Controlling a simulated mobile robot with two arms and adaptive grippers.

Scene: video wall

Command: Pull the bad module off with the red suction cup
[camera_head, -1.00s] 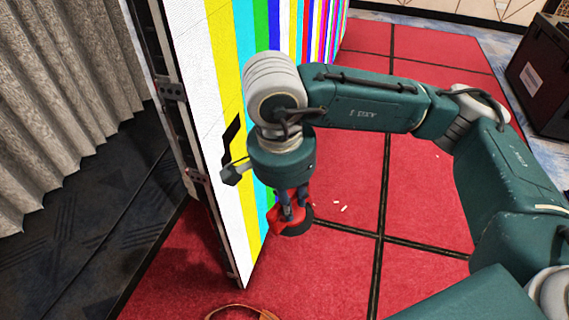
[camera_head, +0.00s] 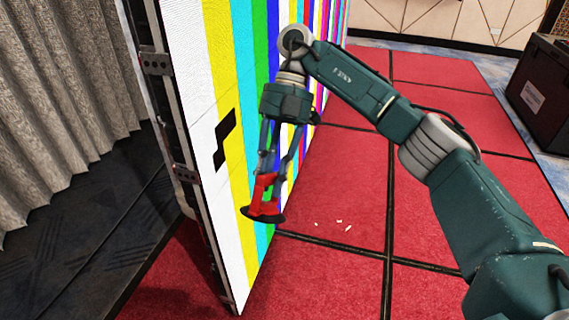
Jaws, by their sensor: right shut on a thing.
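The video wall (camera_head: 203,55) stands at the left and shows vertical colour bars. A black, step-shaped dark patch (camera_head: 225,138) on its white and yellow bars looks like the bad module. My right gripper (camera_head: 266,182) is shut on the red suction cup (camera_head: 267,190). The cup's black rubber disc faces down, and it hangs in front of the lower wall, to the right of and below the dark patch. It looks apart from the patch; whether it touches the wall cannot be told. My left gripper is not in view.
Red carpet (camera_head: 335,270) with dark seams covers the floor, with a few small white scraps (camera_head: 340,222) on it. A black case (camera_head: 545,90) stands at the far right. A grey curtain (camera_head: 60,110) hangs left of the wall's edge.

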